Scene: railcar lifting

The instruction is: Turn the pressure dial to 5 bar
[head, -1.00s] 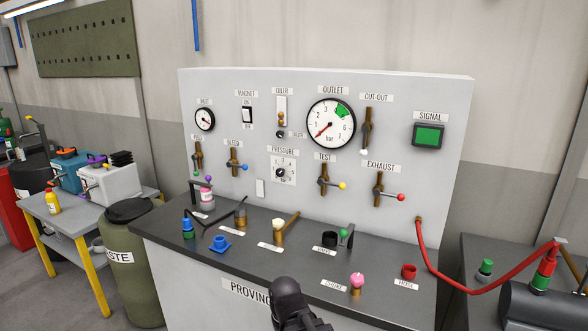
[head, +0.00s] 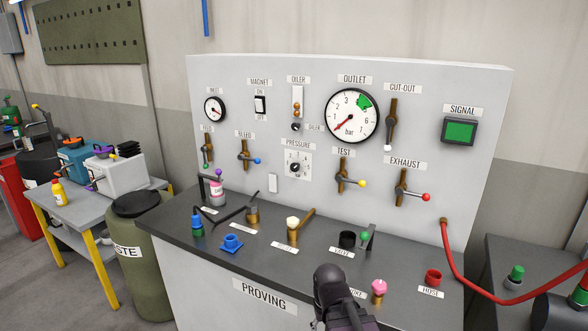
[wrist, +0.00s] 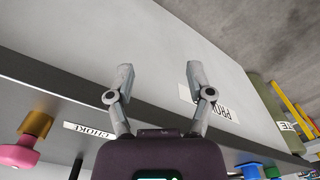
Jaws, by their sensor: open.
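The pressure dial (head: 295,168) is a small dark knob on a white scale plate under the PRESSURE label, in the middle of the upright panel. Its exact setting is too small to read. The outlet gauge (head: 351,115) above it has a red needle pointing to the lower left, at the low end, and a green band near 5. My gripper (wrist: 157,75) is open and empty in the wrist view, its two fingers apart in front of the bench's pale front face. In the head view my arm is at the bench's front edge, low and well away from the dial.
The bench top (head: 270,262) holds several fittings, among them a blue cup (head: 231,243), a pink knob (head: 379,287) and a red cup (head: 433,277). Levers flank the dial, including the yellow-tipped test lever (head: 350,181). A red hose (head: 462,272) hangs at the right.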

